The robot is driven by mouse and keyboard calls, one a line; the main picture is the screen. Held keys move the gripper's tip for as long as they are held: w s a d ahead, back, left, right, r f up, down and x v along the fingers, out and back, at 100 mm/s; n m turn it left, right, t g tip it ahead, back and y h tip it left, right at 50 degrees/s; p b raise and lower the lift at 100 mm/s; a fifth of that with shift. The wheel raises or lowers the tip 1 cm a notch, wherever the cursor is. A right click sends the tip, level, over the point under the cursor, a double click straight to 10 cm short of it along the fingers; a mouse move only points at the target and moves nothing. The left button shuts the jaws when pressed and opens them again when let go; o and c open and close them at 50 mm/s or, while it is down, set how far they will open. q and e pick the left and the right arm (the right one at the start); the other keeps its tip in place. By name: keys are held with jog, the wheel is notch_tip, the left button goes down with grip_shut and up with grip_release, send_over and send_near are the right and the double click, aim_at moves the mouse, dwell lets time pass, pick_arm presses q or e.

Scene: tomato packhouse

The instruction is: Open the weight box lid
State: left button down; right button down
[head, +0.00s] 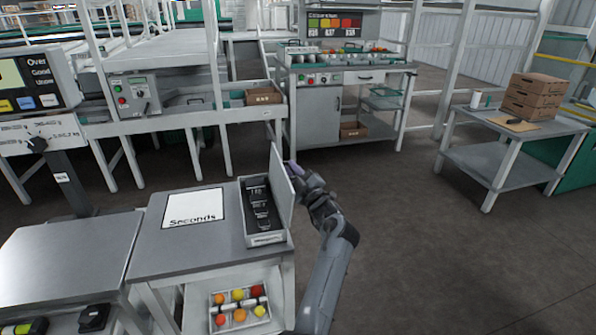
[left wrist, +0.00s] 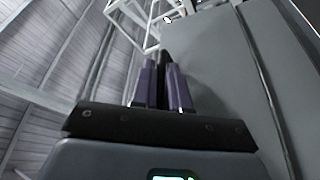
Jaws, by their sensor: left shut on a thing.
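The weight box (head: 265,240) sits on the bench beside the Seconds sheet, with several dark weights (head: 258,203) showing inside. Its pale lid (head: 281,182) stands up, roughly upright, along the box's right side. My left gripper (head: 292,168) is at the lid's upper edge, on its right side, and is shut on it. In the left wrist view the purple fingers (left wrist: 162,88) are close together on a dark piece beside the large grey lid panel (left wrist: 215,75). The exact grip is partly hidden. My right gripper is not in view.
The Seconds sheet (head: 194,208) lies left of the box. A tray of tomatoes (head: 240,307) is on the shelf below. A scale display (head: 35,85) stands at left. A side table (head: 520,125) with cartons (head: 533,97) is at right. The floor right of the bench is clear.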

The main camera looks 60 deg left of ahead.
pick_arm(q)
jog(key=c, duration=1.5)
grip_release()
jog(key=shift+d, duration=0.15)
jog(key=shift+d, duration=0.25)
jog(key=p+v, duration=0.3)
jog(key=v, duration=0.7)
jog(key=shift+p, duration=0.3)
jog(key=shift+f, duration=0.1)
